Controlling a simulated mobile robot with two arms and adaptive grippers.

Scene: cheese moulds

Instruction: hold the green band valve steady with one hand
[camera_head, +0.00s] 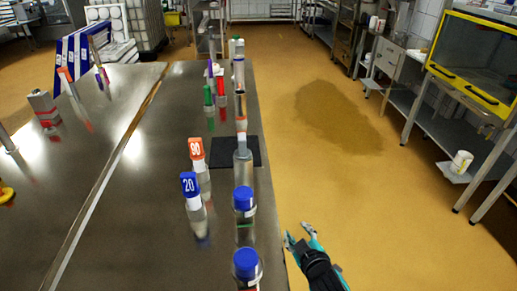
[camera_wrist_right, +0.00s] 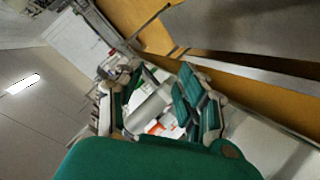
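A blue-capped clear bottle (camera_head: 244,203) stands near the right edge of the steel table, and a thin green band (camera_head: 243,226) shows on its lower part. I cannot tell whether this is the green band valve. A second blue-capped bottle (camera_head: 246,266) stands nearer to me. My right gripper (camera_head: 299,238) is open, beyond the table's right edge and apart from the bottles. In the right wrist view its two green-padded fingers (camera_wrist_right: 160,98) are spread, with a grey cylinder and an orange-white label seen between them, apparently behind. My left gripper is not in view.
Bottles tagged orange 90 (camera_head: 197,150) and blue 20 (camera_head: 190,185) stand left of the blue-capped bottle. A grey bottle (camera_head: 242,165) stands behind it, by a black mat (camera_head: 222,145). Several more items line the table's right side. The yellow floor (camera_head: 350,190) at right is clear.

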